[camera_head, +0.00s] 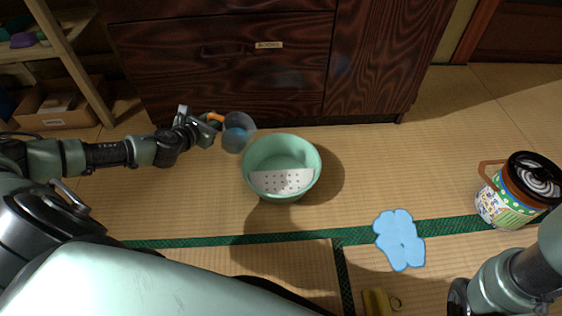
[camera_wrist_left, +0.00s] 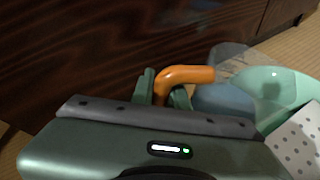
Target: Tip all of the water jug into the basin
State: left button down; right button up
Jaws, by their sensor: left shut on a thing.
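The water jug (camera_head: 238,131) is clear, with blue water inside and an orange handle. My left gripper (camera_head: 212,118) is shut on the orange handle (camera_wrist_left: 186,75), which also shows between its fingers in the left wrist view (camera_wrist_left: 165,95). The jug is at the upper left of the basin, close to its rim; I cannot tell its exact tilt or height. The green basin (camera_head: 310,160) stands on the tatami. A white half-round plate with holes (camera_head: 282,182) covers its near part. No water shows in the basin. My right gripper is out of view.
A dark wooden cabinet (camera_head: 230,65) stands close behind the basin. A blue cloth-like shape (camera_head: 399,240) and a yellow item (camera_head: 376,302) lie to the right front. A patterned pot with a handle (camera_head: 502,205) stands far right. A cardboard box (camera_head: 65,110) sits left.

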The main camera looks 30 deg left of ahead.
aim_at(242, 114)
pick_arm(q)
jog(key=shift+w+d+r+m+y, duration=0.15)
jog(key=shift+d+r+m+y, duration=0.25)
jog(key=shift+d, duration=0.25)
jog(key=shift+w+d+r+m+y, duration=0.15)
jog(key=shift+d+r+m+y, duration=0.1)
jog(key=shift+d+m, duration=0.35)
jog(key=shift+w+d+r+m+y, duration=0.15)
jog(key=shift+d+r+m+y, duration=0.2)
jog(key=shift+d, duration=0.4)
jog(key=shift+w+d+r+m+y, duration=0.1)
jog(key=shift+d+r+m+y, duration=0.2)
jog(key=shift+r, duration=0.2)
jog(key=shift+w+d+r+m+y, duration=0.1)
jog(key=shift+d+r+m+y, duration=0.15)
jog(key=shift+r, duration=0.2)
jog(key=shift+d+r+g, duration=0.1)
jog(key=shift+d+g, duration=0.1)
jog(key=shift+g, duration=0.1)
jog(key=shift+d+r+m+y, duration=0.2)
jog(key=shift+d+m+y, duration=0.2)
jog(key=shift+m+y, duration=0.1)
jog(key=shift+w+d+f+m, duration=0.1)
jog(key=shift+d+f+m, duration=0.2)
jog(key=shift+f, duration=0.05)
jog(key=shift+w+d+f+m+y, duration=0.1)
jog(key=shift+d+f+m+y, duration=0.2)
jog(key=shift+f+y, duration=0.05)
